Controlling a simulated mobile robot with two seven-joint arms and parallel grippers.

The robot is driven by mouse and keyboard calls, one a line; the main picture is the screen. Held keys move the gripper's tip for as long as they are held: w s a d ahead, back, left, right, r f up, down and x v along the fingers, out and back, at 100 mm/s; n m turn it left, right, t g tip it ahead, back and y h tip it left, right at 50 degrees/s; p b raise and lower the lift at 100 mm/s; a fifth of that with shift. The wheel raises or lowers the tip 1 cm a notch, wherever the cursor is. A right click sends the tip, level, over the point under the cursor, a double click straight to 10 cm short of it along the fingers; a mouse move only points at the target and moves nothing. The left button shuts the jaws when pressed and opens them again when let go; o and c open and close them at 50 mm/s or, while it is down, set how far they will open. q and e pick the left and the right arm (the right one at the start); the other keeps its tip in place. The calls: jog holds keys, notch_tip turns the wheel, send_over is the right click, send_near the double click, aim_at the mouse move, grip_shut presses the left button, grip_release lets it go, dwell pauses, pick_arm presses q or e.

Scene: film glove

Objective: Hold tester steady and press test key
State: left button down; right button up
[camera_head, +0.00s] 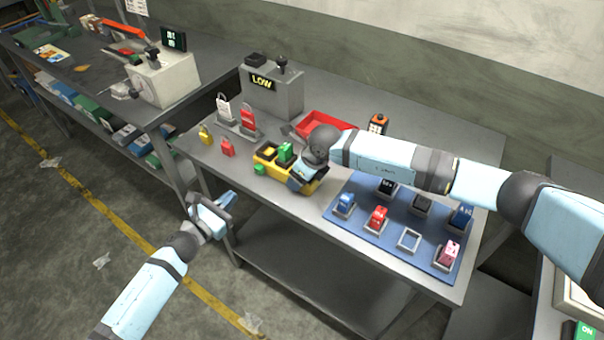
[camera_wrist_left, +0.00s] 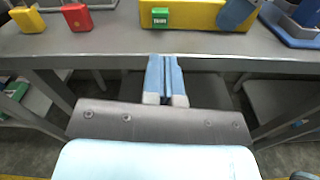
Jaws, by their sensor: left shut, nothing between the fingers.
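The yellow tester (camera_head: 266,159) lies near the front edge of the grey table, with a green block and a yellow block on top. Its green test key (camera_head: 260,169) sticks out of the front side; it also shows in the left wrist view (camera_wrist_left: 160,17), with white lettering. My left gripper (camera_head: 228,199) is shut and empty, in front of the table edge and apart from the tester; its closed fingers (camera_wrist_left: 165,62) point toward the key in the left wrist view. My right gripper (camera_head: 304,178) is at the tester's right end, its fingers partly hidden by its wrist.
A yellow padlock (camera_head: 206,136) and a red padlock (camera_head: 228,148) stand left of the tester. A grey box with a LOW display (camera_head: 262,83) and a red tray (camera_head: 328,123) are behind. A blue mat (camera_head: 340,223) with several holders lies right.

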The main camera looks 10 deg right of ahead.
aim_at(249, 188)
pick_arm(q)
jog(key=shift+s+a+r+n+t+y, duration=0.2)
jog(key=shift+n+t+y, duration=0.55)
jog(key=shift+n+y, duration=2.1)
jog(key=shift+s+a+n+t+y, duration=0.25)
jog(key=shift+n+t+y, duration=0.9)
jog(key=shift+n, duration=2.95)
jog(key=shift+s+a+r+n+t+y, duration=0.15)
jog(key=shift+s+n+t+y, duration=0.15)
jog(key=shift+n+y, duration=2.75)
jog(key=shift+w+d+n+h, duration=0.1)
jog(key=shift+n+h, duration=0.3)
jog(key=shift+h, duration=0.05)
jog(key=shift+w+d, duration=3.05)
jog(key=shift+w, duration=0.05)
